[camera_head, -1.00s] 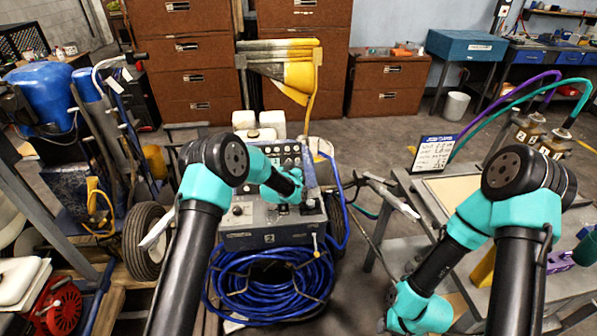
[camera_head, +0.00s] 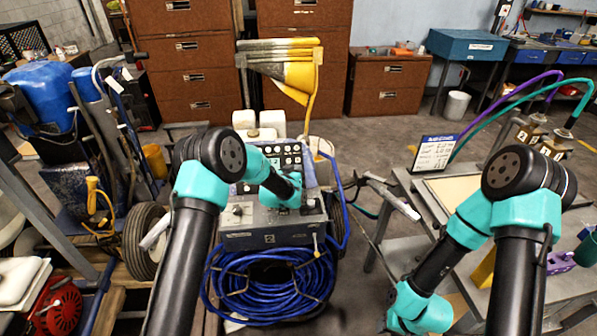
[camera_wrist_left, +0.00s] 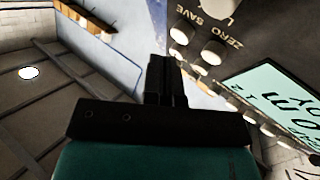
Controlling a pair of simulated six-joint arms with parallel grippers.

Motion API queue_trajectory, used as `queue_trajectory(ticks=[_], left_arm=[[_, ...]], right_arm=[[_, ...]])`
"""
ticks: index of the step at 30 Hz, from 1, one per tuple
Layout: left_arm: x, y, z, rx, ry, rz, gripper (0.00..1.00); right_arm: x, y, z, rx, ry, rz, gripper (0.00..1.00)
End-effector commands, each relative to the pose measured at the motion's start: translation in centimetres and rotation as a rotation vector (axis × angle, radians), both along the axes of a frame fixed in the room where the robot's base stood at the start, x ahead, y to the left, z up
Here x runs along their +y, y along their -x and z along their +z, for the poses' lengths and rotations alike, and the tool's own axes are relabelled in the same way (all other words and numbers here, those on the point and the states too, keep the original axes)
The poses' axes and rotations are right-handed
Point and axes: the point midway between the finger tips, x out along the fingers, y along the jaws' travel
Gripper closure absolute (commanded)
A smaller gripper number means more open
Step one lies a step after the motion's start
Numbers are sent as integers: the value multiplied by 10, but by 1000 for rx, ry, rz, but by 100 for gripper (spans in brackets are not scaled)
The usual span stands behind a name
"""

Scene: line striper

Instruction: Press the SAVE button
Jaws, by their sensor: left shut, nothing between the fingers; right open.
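The line striper (camera_head: 265,238) stands in the middle of the head view, with its control panel at the top. The left wrist view shows this panel close up, with the SAVE button (camera_wrist_left: 179,36) by its label and the ZERO button (camera_wrist_left: 210,55) beside it. My left gripper (camera_wrist_left: 168,72) is shut and empty, with its tips just to the left of and below the SAVE button. I cannot tell whether they touch it. In the head view my left wrist covers part of the panel. My right wrist is low at the right; its fingers do not show.
A coiled blue hose (camera_head: 270,285) hangs on the striper's front. A grey cart (camera_head: 410,200) with a label sign (camera_head: 433,153) stands at the right. A wheeled machine with a blue tank (camera_head: 45,93) stands at the left. Brown cabinets (camera_head: 180,60) are behind.

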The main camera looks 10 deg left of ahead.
Motion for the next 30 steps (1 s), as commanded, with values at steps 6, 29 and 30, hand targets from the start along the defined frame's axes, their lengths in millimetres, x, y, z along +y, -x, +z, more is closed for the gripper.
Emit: queue_trajectory(ticks=[6,29,30], left_arm=[[-6,17,3,20,-3,-7,100],[-10,28,23,7,0,-7,100],[-10,28,23,7,0,-7,100]], right_arm=[[0,0,0,0,0,0,57],[0,0,0,0,0,0,57],[0,0,0,0,0,0,57]])
